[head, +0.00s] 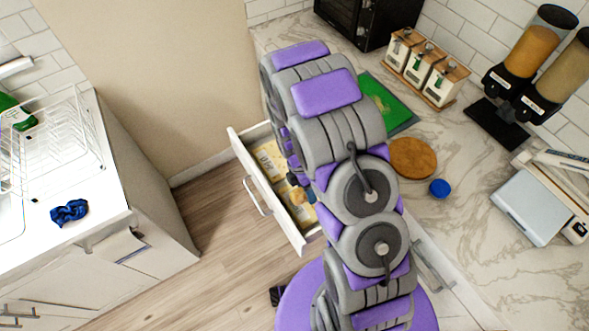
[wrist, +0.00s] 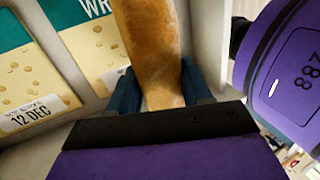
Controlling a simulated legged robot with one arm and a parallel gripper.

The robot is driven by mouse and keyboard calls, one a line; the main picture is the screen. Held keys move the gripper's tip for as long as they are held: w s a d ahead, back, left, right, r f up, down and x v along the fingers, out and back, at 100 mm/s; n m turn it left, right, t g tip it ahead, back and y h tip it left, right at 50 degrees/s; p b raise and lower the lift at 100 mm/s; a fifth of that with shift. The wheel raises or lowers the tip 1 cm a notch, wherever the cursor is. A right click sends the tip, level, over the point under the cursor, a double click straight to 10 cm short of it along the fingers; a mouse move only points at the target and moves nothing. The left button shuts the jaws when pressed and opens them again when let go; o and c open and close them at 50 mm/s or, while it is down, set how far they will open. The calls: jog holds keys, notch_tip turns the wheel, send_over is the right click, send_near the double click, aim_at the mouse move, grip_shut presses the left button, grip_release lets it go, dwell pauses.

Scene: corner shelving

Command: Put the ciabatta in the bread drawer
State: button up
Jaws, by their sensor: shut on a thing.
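The ciabatta (wrist: 150,40) is a long golden-brown loaf between the two blue fingers of my gripper (wrist: 160,88) in the wrist view. My gripper is shut on it. An open white drawer (head: 268,187) shows left of my arm in the head view. My gripper and the loaf are over or inside this drawer; my arm hides much of them there, and I cannot tell whether the loaf touches the drawer bottom. The drawer's pale wall (wrist: 207,35) shows right of the loaf in the wrist view.
Flat yellow-and-teal packs (wrist: 30,100), one dated 12 DEC, lie in the drawer left of the loaf. On the counter are a green board (head: 385,103), a round brown board (head: 413,158), a blue lid (head: 439,188) and a scale (head: 533,212). A dish rack (head: 55,135) stands left.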

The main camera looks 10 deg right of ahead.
jog(key=w+a, duration=0.1)
jog(key=w, duration=0.2)
jog(key=w+a+b, duration=0.1)
jog(key=w, duration=0.3)
jog(key=w+a+f, duration=0.1)
jog(key=w, duration=0.2)
jog(key=shift+w+a, duration=0.35)
notch_tip(320, 180, down, 4)
jog(key=shift+r+b, duration=0.25)
jog(key=shift+b, duration=0.5)
jog(key=shift+f+p, duration=0.4)
jog(key=shift+f, duration=0.2)
jog(key=o, duration=1.1)
jog(key=shift+c, duration=0.2)
jog(key=shift+r, duration=0.1)
